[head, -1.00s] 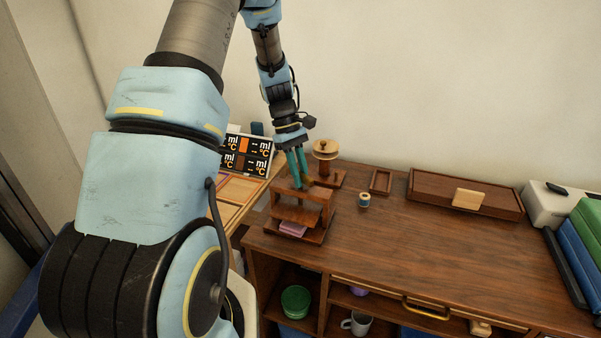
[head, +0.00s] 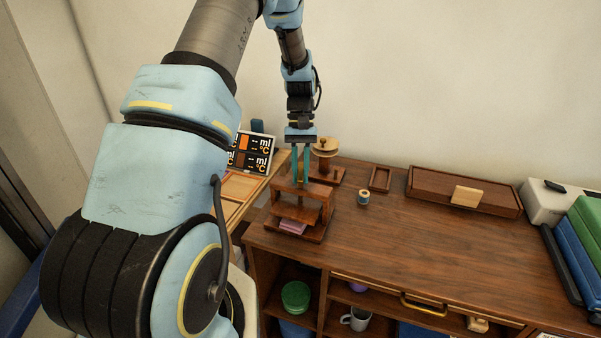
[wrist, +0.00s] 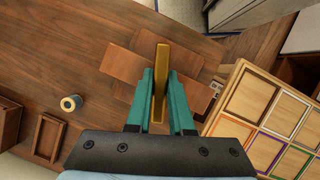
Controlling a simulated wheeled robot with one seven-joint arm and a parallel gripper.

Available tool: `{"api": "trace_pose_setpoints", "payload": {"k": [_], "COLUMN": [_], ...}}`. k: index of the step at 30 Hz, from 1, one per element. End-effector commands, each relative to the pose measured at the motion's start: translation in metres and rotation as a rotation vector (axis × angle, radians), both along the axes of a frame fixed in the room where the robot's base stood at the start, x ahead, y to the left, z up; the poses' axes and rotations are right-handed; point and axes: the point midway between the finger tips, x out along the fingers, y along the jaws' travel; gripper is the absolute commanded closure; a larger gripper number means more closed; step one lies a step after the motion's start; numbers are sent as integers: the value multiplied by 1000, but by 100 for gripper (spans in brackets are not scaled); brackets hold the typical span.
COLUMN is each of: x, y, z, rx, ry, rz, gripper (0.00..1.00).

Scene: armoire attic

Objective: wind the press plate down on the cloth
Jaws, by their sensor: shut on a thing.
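The wooden press (head: 318,192) stands at the left end of the brown cabinet top. Its press plate (head: 298,214) hangs level under the top beam, with a gap showing above the folded pink cloth (head: 292,227) on the base. My gripper (head: 301,182) points straight down over the top beam. In the wrist view its teal fingers (wrist: 161,100) are shut on a brass bar handle (wrist: 161,75), which lies lengthwise between them above the press. The cloth is hidden in the wrist view.
A thread spool (head: 363,197) and a small wooden tray (head: 380,179) stand right of the press. A wooden stand with a round top (head: 325,147) is just behind it. A long box (head: 464,193) lies farther right.

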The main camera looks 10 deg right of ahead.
Motion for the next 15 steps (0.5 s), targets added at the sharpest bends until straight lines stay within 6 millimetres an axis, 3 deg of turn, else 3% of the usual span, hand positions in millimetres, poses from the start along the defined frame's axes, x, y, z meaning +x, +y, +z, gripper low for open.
{"api": "trace_pose_setpoints", "payload": {"k": [15], "x": [0], "y": [0], "z": [0], "rx": [1], "ry": [1], "rz": [-38], "gripper": [100]}}
